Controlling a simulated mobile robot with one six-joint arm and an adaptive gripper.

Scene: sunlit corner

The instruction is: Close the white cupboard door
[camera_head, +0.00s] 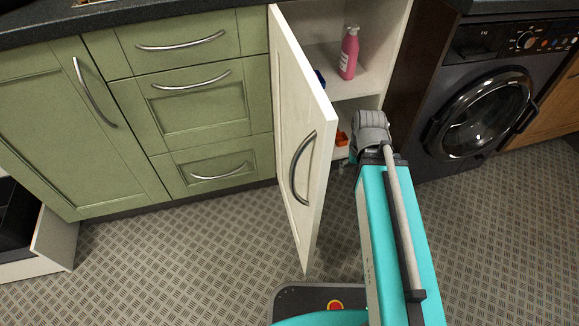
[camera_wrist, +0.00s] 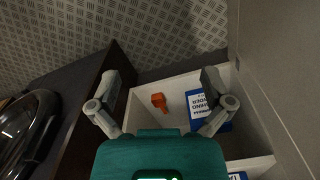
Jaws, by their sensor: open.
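The white cupboard door (camera_head: 300,140) stands wide open, swung out towards me from its left edge. Its curved metal handle (camera_head: 302,168) is on the outer face. In the wrist view a pale panel, apparently the door's inner face (camera_wrist: 284,60), fills the right side. My gripper (camera_wrist: 160,82) is open and empty, its two fingers apart in front of the cupboard (camera_wrist: 178,84) opening. In the head view my wrist is right of the door, on its inner side, and hides the fingers. No finger visibly touches the door.
A pink bottle (camera_head: 349,52) stands on the cupboard's shelf. An orange item (camera_wrist: 159,101) and a blue box (camera_wrist: 199,106) are inside, lower down. A dark washing machine (camera_head: 487,112) is to the right. Green drawers (camera_head: 205,112) are left. The patterned floor (camera_head: 180,270) is clear left of the door.

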